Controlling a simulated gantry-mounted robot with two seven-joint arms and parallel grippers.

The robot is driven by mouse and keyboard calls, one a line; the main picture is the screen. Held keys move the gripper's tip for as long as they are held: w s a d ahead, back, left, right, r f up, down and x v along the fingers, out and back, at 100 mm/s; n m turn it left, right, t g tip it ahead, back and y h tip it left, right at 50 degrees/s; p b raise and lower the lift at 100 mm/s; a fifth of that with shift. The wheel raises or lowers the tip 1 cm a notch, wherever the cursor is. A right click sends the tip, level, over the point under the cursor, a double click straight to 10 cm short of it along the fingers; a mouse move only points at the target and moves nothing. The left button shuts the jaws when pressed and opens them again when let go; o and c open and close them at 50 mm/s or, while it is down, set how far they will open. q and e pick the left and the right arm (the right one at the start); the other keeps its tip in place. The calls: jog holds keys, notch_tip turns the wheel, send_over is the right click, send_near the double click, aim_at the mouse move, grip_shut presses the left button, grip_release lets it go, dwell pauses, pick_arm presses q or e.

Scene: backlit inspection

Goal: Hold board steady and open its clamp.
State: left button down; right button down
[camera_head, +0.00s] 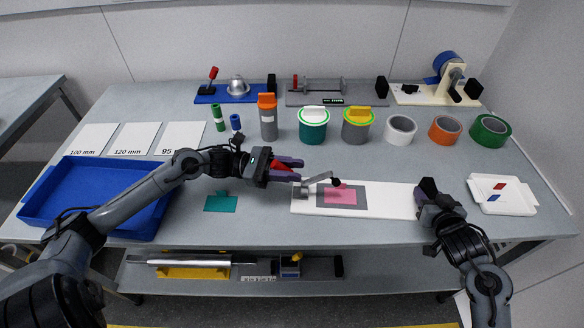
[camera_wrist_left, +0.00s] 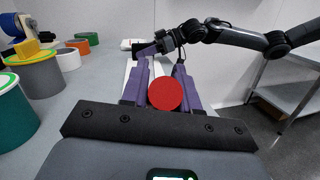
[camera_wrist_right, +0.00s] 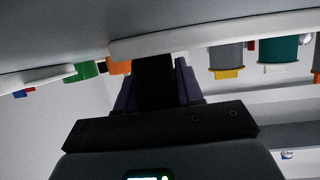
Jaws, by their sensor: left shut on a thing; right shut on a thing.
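The white board (camera_head: 390,201) lies on the table at the front centre, with a grey frame and a pink sheet (camera_head: 341,195) on it. Its metal clamp (camera_head: 318,179) stands at the board's left end, its arm with a black tip reaching over the sheet. My left gripper (camera_head: 287,166) is shut on the clamp's red handle (camera_head: 280,167); its round red end shows between the purple fingers in the left wrist view (camera_wrist_left: 165,93). My right gripper (camera_head: 427,190) is shut at the board's right end on a black block (camera_wrist_right: 154,82), which fills the space between its fingers.
A blue tray (camera_head: 33,212) stands at left, a white tray (camera_head: 503,206) at right. A teal piece (camera_head: 221,203) lies left of the board. Cans and tape rolls (camera_head: 400,130) line the middle, with fixtures behind them. A shelf below holds more items.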

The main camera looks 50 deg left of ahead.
pick_arm(q)
jog(key=c, duration=0.9)
grip_release()
jog(key=shift+v, duration=3.75)
jog(key=shift+w, duration=0.1)
